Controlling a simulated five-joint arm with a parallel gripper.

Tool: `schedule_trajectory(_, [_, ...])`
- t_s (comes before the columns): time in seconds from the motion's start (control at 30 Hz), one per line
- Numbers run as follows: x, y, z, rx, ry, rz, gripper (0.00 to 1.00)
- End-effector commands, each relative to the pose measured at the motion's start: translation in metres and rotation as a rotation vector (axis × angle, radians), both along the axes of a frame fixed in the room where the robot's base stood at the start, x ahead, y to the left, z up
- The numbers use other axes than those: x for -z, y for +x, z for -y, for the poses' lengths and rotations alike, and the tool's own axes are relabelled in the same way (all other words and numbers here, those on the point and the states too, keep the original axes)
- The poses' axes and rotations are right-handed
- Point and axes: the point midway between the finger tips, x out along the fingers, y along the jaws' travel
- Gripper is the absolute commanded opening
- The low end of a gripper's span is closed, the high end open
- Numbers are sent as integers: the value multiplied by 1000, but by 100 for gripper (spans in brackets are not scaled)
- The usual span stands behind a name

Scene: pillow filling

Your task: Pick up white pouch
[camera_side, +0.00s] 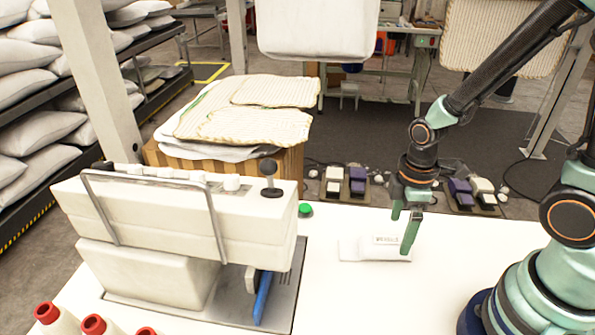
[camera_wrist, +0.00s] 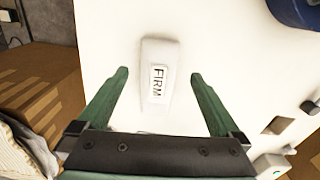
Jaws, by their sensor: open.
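The white pouch (camera_side: 366,249) lies flat on the white table in the side view. In the wrist view the pouch (camera_wrist: 158,54) is a long white shape with a label reading FIRM. My gripper (camera_side: 404,231) points down just above the pouch, its green fingers apart. In the wrist view the open fingers of my gripper (camera_wrist: 160,73) stand to the left and right of the pouch, with clear space on both sides. Nothing is between them except the pouch beyond. I cannot tell exactly how high the fingertips are above the table.
A cream sewing machine (camera_side: 180,210) stands on the left of the table, with a green button (camera_side: 305,209) behind it. Thread cones (camera_side: 94,325) stand at the front left. A cardboard box (camera_side: 292,163) with stacked pillows is behind. The table front (camera_side: 370,300) is clear.

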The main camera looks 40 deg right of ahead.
Motion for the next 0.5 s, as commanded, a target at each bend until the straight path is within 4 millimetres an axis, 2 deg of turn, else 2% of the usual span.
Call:
schedule_trajectory(0.3, [33,3,-3,0,-1,-6,100])
schedule_trajectory(0.5, [47,4,-3,0,0,-1,100])
